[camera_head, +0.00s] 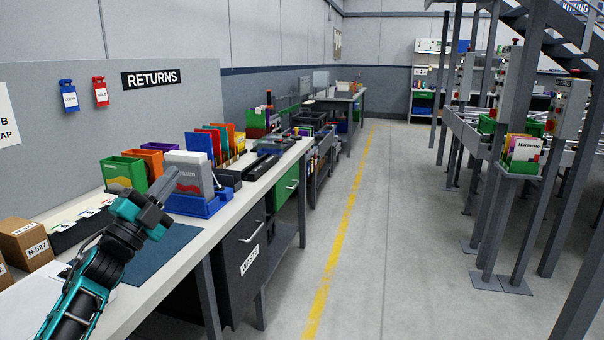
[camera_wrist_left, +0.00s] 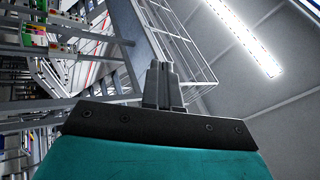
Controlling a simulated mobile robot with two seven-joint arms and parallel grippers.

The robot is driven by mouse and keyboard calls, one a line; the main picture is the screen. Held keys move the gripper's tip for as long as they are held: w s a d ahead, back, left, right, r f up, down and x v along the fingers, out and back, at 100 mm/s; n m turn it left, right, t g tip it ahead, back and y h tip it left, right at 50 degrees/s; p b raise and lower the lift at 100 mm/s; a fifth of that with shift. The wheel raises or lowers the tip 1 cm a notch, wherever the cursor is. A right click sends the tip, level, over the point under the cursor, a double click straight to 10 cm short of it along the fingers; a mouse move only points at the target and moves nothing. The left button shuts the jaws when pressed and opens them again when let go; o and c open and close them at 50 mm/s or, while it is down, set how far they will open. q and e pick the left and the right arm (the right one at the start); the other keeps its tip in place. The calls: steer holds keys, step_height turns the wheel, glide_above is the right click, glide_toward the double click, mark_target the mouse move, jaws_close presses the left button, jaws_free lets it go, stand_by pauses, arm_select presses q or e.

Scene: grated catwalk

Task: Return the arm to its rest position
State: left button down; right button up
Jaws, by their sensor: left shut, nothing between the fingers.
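My left arm reaches in from the lower left of the head view, teal and black, over the front part of the long workbench (camera_head: 146,290). Its left gripper (camera_head: 168,182) points up and away, in front of the blue tray with a white box. In the left wrist view the two grey fingers (camera_wrist_left: 162,84) are together with nothing between them. That view looks up past the fingers at a ceiling lamp, a railing and racks. My right gripper is in neither view.
A blue mat (camera_head: 160,252) lies on the bench below the arm. A white box (camera_head: 188,172) stands in a blue tray (camera_head: 202,205) close to the gripper. Brown boxes (camera_head: 24,243) sit at the left. The aisle (camera_head: 400,230) right of the bench is clear up to steel posts.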

arm_select(q)
steer(key=w+a+f+n+g+y, duration=0.45)
steer(key=a+f+n+y, duration=0.7)
steer(key=n, duration=0.65)
steer(key=s+d+f+m+g, duration=0.1)
steer(key=s+d+f, duration=0.3)
steer(key=f, duration=0.2)
steer(key=s+d+f, duration=0.4)
steer(key=f, duration=0.2)
steer(key=s+d+f+g, duration=0.1)
steer(key=s+d+f, duration=0.2)
steer(key=s, duration=0.6)
steer(key=s+d+f+g+h, duration=0.1)
steer(key=s+d+f, duration=0.3)
steer(key=s+f, duration=0.4)
steer(key=s+d+f+g+h, duration=0.1)
steer(key=s+d+f+g, duration=0.2)
steer(key=s, duration=0.9)
step_height(320, 180, down, 2)
steer(key=shift+s+d+f+n, duration=0.25)
steer(key=shift+d+n, duration=0.15)
steer(key=shift+d, duration=0.15)
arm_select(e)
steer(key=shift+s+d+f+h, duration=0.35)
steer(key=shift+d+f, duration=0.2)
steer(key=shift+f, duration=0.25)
